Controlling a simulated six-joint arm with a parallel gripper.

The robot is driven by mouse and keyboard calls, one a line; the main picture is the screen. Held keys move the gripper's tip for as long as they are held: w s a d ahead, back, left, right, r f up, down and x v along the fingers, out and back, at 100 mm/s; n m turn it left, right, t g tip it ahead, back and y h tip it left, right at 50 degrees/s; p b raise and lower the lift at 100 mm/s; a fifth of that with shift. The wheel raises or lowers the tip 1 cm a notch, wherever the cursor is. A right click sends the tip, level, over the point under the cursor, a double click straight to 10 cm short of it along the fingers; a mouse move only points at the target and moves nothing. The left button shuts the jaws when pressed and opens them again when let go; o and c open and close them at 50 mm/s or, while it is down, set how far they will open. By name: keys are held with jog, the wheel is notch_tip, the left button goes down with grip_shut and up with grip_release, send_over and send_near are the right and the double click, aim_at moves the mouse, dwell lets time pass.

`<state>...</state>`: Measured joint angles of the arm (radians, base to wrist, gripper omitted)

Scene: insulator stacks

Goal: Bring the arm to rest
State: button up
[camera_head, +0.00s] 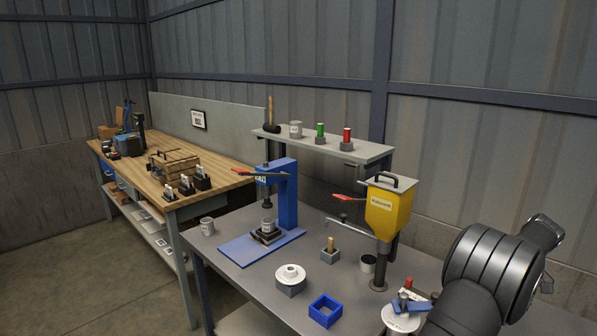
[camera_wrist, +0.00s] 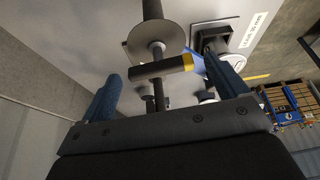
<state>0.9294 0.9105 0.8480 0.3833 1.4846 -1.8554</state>
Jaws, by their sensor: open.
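My arm comes in black at the right of the head view. My gripper (camera_wrist: 163,68) shows in the wrist view as two blue fingers set wide apart, open. Between and beyond them are a grey disc on a post (camera_wrist: 155,40) and a dark bar with a yellow band (camera_wrist: 160,68); I see nothing clamped. In the head view, blue finger-like parts (camera_head: 411,304) show by the arm, over a white disc (camera_head: 400,319) at the bench's right front. The arm hides part of this corner.
The grey bench (camera_head: 225,265) carries a blue press (camera_head: 287,195), a yellow hopper (camera_head: 383,212), a white disc on a grey block (camera_head: 290,274) and a blue square frame (camera_head: 325,311). A shelf (camera_head: 335,149) stands behind. A wooden bench (camera_head: 215,168) is at left.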

jog(key=shift+r, duration=0.1)
jog(key=v, duration=1.7)
jog(key=x, duration=1.7)
jog(key=shift+f, duration=0.2)
jog(key=shift+s+a+r+m+t+h, duration=0.1)
jog(key=shift+m+t+h, duration=0.1)
jog(key=shift+m, duration=0.35)
jog(key=shift+r+m+t+h, duration=0.1)
jog(key=shift+m+h, duration=0.1)
jog(key=shift+m, duration=0.35)
jog(key=m+h, duration=0.1)
jog(key=m, duration=0.2)
jog(key=m+t+h, duration=0.1)
jog(key=m, duration=0.1)
jog(key=shift+s+a+m, duration=0.1)
jog(key=shift+a+m, duration=0.05)
jog(key=shift+m, duration=0.25)
jog(key=m, duration=0.1)
jog(key=m+h, duration=0.1)
jog(key=m, duration=0.1)
jog(key=shift+a+f+m, duration=0.1)
jog(key=shift+a+m, duration=0.05)
jog(key=shift+m, duration=0.15)
jog(key=shift+a+m+g+h, duration=0.15)
jog(key=shift+m+h, duration=0.3)
jog(key=shift+m, duration=0.45)
jog(key=shift+d+m+g+h, duration=0.15)
jog(key=shift+m+h, duration=0.3)
jog(key=shift+m, duration=0.45)
jog(key=shift+a, duration=0.1)
